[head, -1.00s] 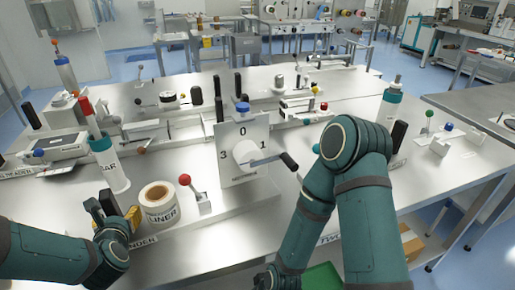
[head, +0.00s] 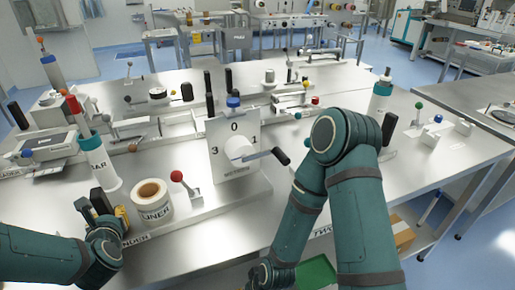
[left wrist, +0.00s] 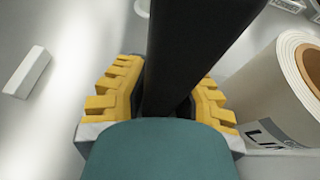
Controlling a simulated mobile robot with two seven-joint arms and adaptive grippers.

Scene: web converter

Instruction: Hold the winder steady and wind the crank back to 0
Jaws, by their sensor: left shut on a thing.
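The crank (head: 258,156) sits on a white upright dial plate (head: 234,125) with the digits 0, 1 and 3 visible. Its arm points right, slightly below the 1, and ends in a black handle (head: 281,156). The 0 is at the top of the plate. My left gripper (head: 112,213) is at the bench's front left, shut on an upright black handle (head: 100,201). In the left wrist view, yellow finger pads lie on both sides of this black handle (left wrist: 190,50). My right arm crosses to the right of the dial, but its gripper is outside the frame.
A white liner roll (head: 152,201) stands just right of my left gripper. A red-knobbed lever (head: 186,186) stands between the roll and the dial. A teal-capped bottle (head: 98,160) stands behind the left gripper. The bench front right of the dial is mostly clear.

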